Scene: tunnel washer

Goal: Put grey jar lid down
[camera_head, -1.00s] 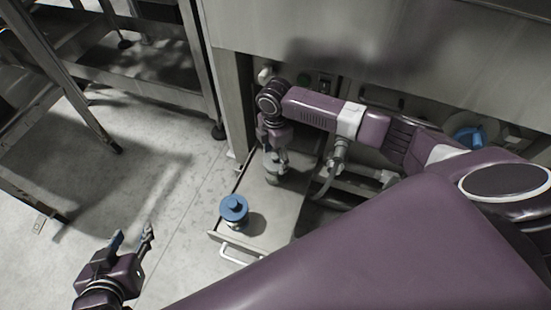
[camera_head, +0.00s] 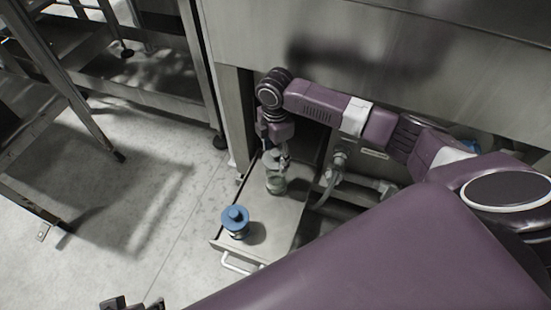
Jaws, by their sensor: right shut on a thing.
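My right gripper (camera_head: 275,158) points down over the back of an open drawer (camera_head: 268,232). It is shut on the grey jar lid, which is small and mostly hidden by the fingers. A clear, greenish-grey jar (camera_head: 276,185) stands upright in the drawer right below the fingers. I cannot tell whether the lid touches the jar's rim. My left gripper (camera_head: 132,304) shows only its tips at the bottom edge, so its opening cannot be read.
A jar with a blue lid (camera_head: 236,219) stands near the drawer's front, close to the handle (camera_head: 238,263). A pipe and hose (camera_head: 335,172) run right of the drawer. The steel machine panel (camera_head: 400,60) overhangs behind. The floor at left is open up to a metal frame (camera_head: 75,120).

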